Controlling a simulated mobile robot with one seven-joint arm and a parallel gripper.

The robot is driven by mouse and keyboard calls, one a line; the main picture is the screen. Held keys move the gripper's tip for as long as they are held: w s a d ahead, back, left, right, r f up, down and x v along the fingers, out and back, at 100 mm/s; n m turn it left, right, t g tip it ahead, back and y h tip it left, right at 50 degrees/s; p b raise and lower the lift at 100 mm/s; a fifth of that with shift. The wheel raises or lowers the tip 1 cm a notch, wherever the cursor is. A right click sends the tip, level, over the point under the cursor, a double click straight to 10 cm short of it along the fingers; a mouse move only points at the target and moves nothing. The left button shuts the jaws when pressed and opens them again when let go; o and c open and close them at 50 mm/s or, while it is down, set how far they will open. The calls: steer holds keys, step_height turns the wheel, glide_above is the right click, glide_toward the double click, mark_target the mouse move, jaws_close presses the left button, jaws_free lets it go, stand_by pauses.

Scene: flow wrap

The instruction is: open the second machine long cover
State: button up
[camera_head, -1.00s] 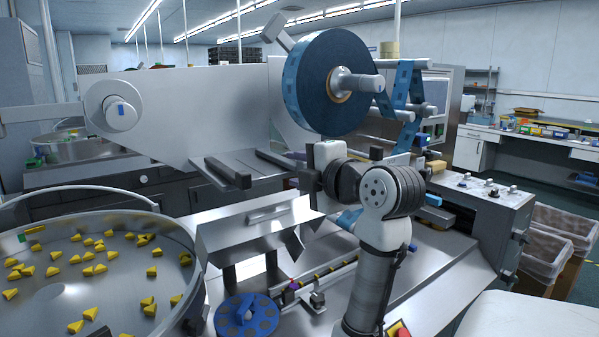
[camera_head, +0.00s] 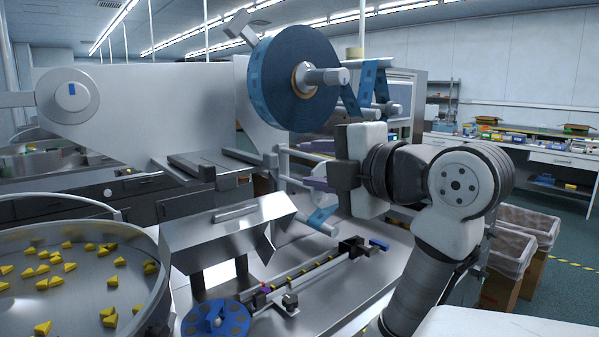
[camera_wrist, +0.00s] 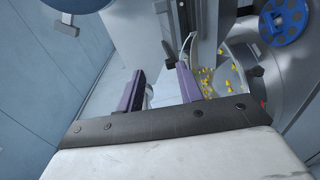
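A shiny metal cover (camera_head: 228,236) with a long bar handle (camera_head: 250,207) on its top stands on legs over the feed track, left of centre in the head view. It looks lowered. I cannot tell for certain that it is the long cover of the task. My gripper (camera_head: 306,166) is to the right of this cover and higher, below the blue film reel, with its fingers pointing left. In the wrist view its two purple fingers (camera_wrist: 160,80) are apart with nothing held between them.
A blue film reel (camera_head: 293,80) hangs above my gripper. A round bowl (camera_head: 150,290) of yellow pieces stands at left. A blue disc (camera_head: 215,320) and a narrow track (camera_head: 315,278) lie in front of the cover. Lined bins (camera_head: 505,262) stand at right.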

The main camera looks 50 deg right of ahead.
steer(key=shift+s, duration=0.2)
steer(key=shift+c, duration=0.2)
steer(key=c, duration=0.5)
steer(key=shift+w+f, duration=0.15)
steer(key=shift+f, duration=0.05)
steer(key=shift+c, duration=1.1)
steer(key=w+f+m+t+b, duration=0.1)
steer(key=w+f+m, duration=0.1)
steer(key=f, duration=0.2)
steer(key=w+f+m+t+y+b, duration=0.1)
steer(key=w+f+t, duration=0.1)
steer(key=w+f, duration=0.1)
steer(key=w+a+f+m+t+y+b, duration=0.1)
steer(key=w+f+m+b, duration=0.1)
steer(key=f, duration=0.3)
steer(key=shift+w+a+f+m, duration=0.1)
steer(key=shift+w+f+m, duration=0.2)
steer(key=shift+w, duration=0.1)
jaws_close()
steer(key=w+a+f+m+t+h+b, duration=0.1)
steer(key=a+f+m+t+h+b, duration=0.15)
steer(key=f+m, duration=0.45)
steer(key=w+a+f+m+t+h+b, duration=0.1)
steer(key=w+a+f+m+b, duration=0.15)
steer(key=f+m, duration=0.4)
steer(key=p+x, duration=0.7)
steer(key=x, duration=0.5)
steer(key=shift+w+a+f+n+p, duration=0.25)
steer(key=shift+w+f+n+p, duration=0.05)
steer(key=shift+n+p, duration=0.15)
